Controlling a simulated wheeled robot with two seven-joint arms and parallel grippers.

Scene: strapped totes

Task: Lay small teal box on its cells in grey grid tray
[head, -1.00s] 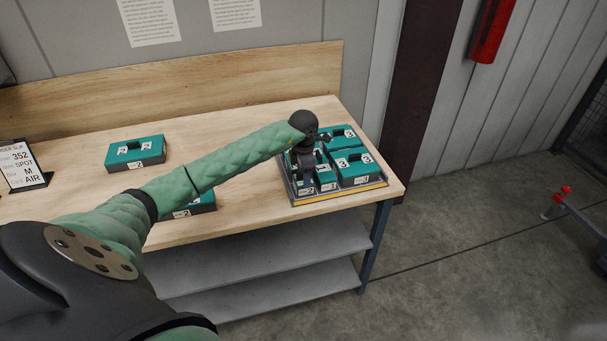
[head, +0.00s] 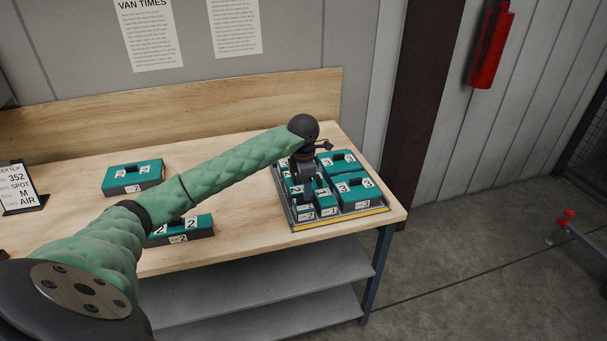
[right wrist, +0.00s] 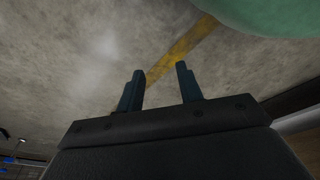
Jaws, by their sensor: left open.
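The grey grid tray (head: 292,222) with a yellow front edge stands at the right end of the bench and holds several teal boxes. A small teal box (head: 325,201), marked 1 on its front, lies in the tray's front row, between a box marked 2 (head: 303,211) and the large box marked 3 (head: 356,190). My left gripper (head: 308,192) is open, pointing down over the tray's left part, close to the small boxes. It partly hides them, so I cannot tell whether it touches one. My right gripper (right wrist: 160,85) is open and empty above the floor in the right wrist view.
Two teal boxes marked 2 lie outside the tray, one at the back left (head: 133,177) and one near the front edge (head: 182,230), partly behind my left arm. A slip stand (head: 20,188) is at far left. Bare bench lies between.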

